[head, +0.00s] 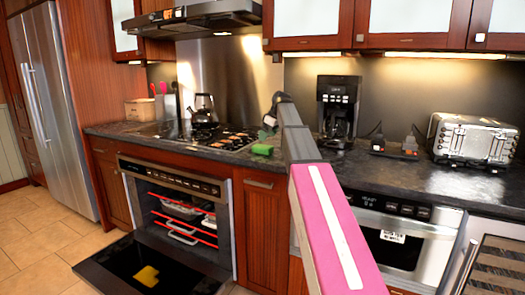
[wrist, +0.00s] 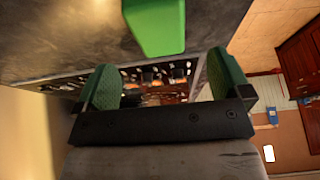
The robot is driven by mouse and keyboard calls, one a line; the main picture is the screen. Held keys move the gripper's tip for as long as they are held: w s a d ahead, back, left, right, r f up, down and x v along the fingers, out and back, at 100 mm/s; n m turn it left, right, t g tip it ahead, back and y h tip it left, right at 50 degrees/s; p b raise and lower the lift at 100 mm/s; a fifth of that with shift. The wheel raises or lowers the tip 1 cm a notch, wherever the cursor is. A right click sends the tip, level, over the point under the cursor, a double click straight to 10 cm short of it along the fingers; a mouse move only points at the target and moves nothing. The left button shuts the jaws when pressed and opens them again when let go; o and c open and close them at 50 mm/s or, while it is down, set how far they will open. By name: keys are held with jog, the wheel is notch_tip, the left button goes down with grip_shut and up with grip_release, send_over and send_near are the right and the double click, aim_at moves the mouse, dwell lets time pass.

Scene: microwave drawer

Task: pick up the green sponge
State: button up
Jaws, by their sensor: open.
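The green sponge (head: 262,150) lies on the dark countertop just right of the stove, close to the counter's front. In the wrist view the sponge (wrist: 155,24) shows at the top centre, ahead of the fingertips and between their lines. My gripper (wrist: 164,76) is open, with its two green-padded fingers apart and nothing between them. In the head view my gripper (head: 268,121) is small and partly hidden by my arm, close above and beside the sponge. Contact with the sponge is not visible.
A stove with a black kettle (head: 204,110) is left of the sponge. A coffee maker (head: 338,108) and a toaster (head: 472,139) stand to the right. Below, the oven door (head: 110,262) hangs open with a yellow patch on it. A microwave drawer (head: 400,238) is under the counter.

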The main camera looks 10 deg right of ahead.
aim_at(263, 146)
jog(key=shift+x, duration=3.65)
jog(key=shift+d+f, duration=0.1)
jog(key=shift+d, duration=0.05)
jog(key=c, duration=1.1)
jog(key=shift+o, duration=0.2)
jog(key=shift+r, duration=0.5)
jog(key=r, duration=0.2)
jog(key=s+a+r, duration=0.1)
jog(key=r, duration=0.1)
jog(key=s+a+r, duration=0.5)
jog(key=a+r, duration=0.1)
jog(key=a, duration=0.3)
jog(key=shift+r, duration=0.1)
